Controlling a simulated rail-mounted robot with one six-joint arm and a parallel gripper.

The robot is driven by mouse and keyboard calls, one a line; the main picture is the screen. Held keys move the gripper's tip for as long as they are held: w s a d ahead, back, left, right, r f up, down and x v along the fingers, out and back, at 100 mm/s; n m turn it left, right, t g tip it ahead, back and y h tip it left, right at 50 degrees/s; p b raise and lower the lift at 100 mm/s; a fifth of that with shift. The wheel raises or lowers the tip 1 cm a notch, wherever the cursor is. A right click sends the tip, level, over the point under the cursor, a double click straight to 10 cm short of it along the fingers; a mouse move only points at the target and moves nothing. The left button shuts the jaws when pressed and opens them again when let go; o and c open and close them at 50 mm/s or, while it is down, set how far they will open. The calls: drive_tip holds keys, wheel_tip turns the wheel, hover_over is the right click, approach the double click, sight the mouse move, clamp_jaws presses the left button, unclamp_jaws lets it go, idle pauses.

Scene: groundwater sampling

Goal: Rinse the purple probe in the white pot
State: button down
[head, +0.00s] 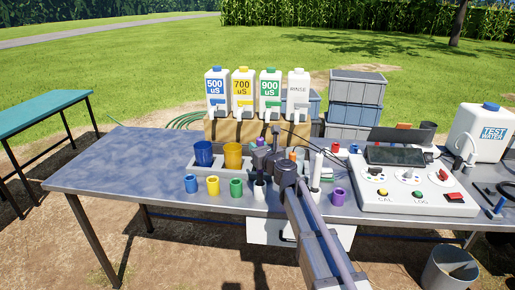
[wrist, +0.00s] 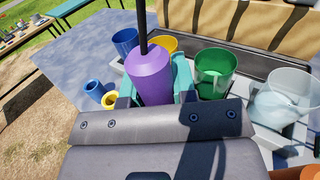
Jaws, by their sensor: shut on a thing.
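My gripper (wrist: 155,90) has teal jaws shut on the purple probe (wrist: 150,70), with a black stem rising from its top. In the head view my gripper (head: 263,160) is over the middle of the table, behind the front row of small cups. The probe's lower end is hidden in the wrist view by my gripper. A pale, translucent white pot (wrist: 287,93) stands at the right of the wrist view, apart from the probe, beyond the green pot (wrist: 214,72). My arm hides both of these pots in the head view.
A blue pot (head: 203,153) and an orange pot (head: 232,156) stand in a grey tray. Small blue (head: 191,183), yellow (head: 213,186), green (head: 236,188) and purple (head: 338,196) cups line the front. Labelled jugs (head: 243,88) stand behind. The table's left side is clear.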

drive_tip(key=shift+f+b, duration=2.1)
drive_tip(key=shift+f, duration=0.2)
drive_tip(key=shift+r, duration=0.15)
idle(3.2)
wheel_tip(320, 180, up, 8)
drive_tip(key=p, duration=0.8)
drive_tip(key=shift+r+p, duration=0.25)
drive_tip(key=shift+p, duration=0.1)
idle(0.7)
drive_tip(key=shift+r, duration=0.1)
